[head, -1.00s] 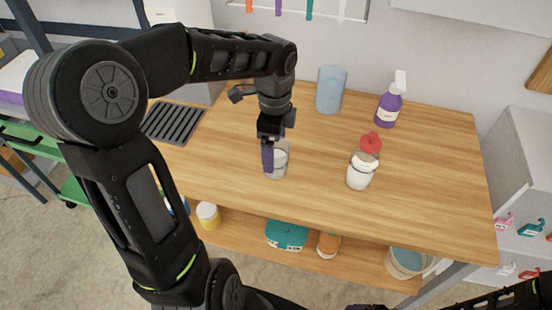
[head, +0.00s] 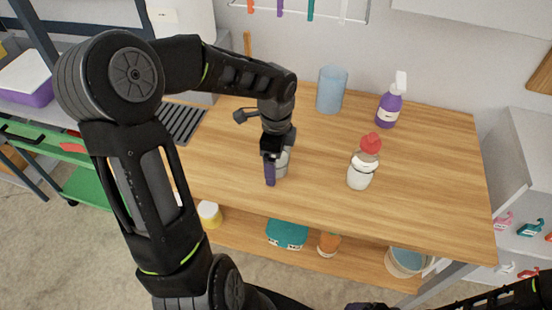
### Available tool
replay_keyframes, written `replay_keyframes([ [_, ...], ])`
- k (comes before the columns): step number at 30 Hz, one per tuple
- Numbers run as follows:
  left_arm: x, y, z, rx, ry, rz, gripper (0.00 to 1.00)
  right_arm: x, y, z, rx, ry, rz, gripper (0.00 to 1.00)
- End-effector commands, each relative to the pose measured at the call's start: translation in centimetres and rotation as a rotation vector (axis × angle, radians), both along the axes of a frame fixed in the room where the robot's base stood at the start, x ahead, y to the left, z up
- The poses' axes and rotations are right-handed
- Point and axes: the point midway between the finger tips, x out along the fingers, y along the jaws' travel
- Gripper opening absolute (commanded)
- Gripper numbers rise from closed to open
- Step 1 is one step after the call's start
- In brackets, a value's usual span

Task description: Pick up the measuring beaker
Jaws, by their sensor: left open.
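A clear glass beaker (head: 283,163) stands on the wooden table, left of its middle, mostly hidden behind my left gripper. My left gripper (head: 275,172) points down at the beaker and is open. One purple-padded finger shows in front of the glass at its left side; the other finger is hidden. I cannot tell whether the fingers touch the glass.
On the wooden table (head: 420,190) stand a blue translucent cylinder (head: 331,90), a purple pump bottle (head: 389,107) and a red-topped jar (head: 361,170). A dark slotted rack (head: 182,122) lies at the left. Several containers sit on the lower shelf.

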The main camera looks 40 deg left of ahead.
Motion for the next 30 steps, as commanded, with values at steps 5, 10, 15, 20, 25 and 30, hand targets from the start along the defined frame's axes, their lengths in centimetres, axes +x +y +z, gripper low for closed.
replay_keyframes([
  [5, 0.0, 0.0, 0.02, 0.0, 0.0, 0.0, 0.89, -0.01, 0.0, -0.01, 0.0, 0.0, 0.0, 0.9],
  [10, 0.0, 0.0, 0.04, 0.0, 0.0, 0.0, 0.89, -0.01, 0.01, -0.01, 0.0, 0.0, 0.0, 0.9],
  [15, 0.0, 0.0, 0.04, 0.0, 0.0, 0.0, 0.84, -0.01, 0.01, -0.01, 0.0, 0.0, 0.0, 0.9],
  [20, 0.0, 0.0, 0.05, 0.0, 0.0, 0.0, 0.71, -0.01, 0.01, -0.01, 0.0, 0.0, 0.0, 0.9],
  [25, 0.0, 0.0, 0.04, 0.0, 0.0, 0.0, 0.57, -0.01, 0.01, -0.01, 0.0, 0.0, 0.0, 0.9],
  [30, 0.0, 0.0, 0.04, 0.0, 0.0, 0.0, 0.43, 0.0, 0.0, -0.01, 0.0, 0.0, 0.0, 0.9],
])
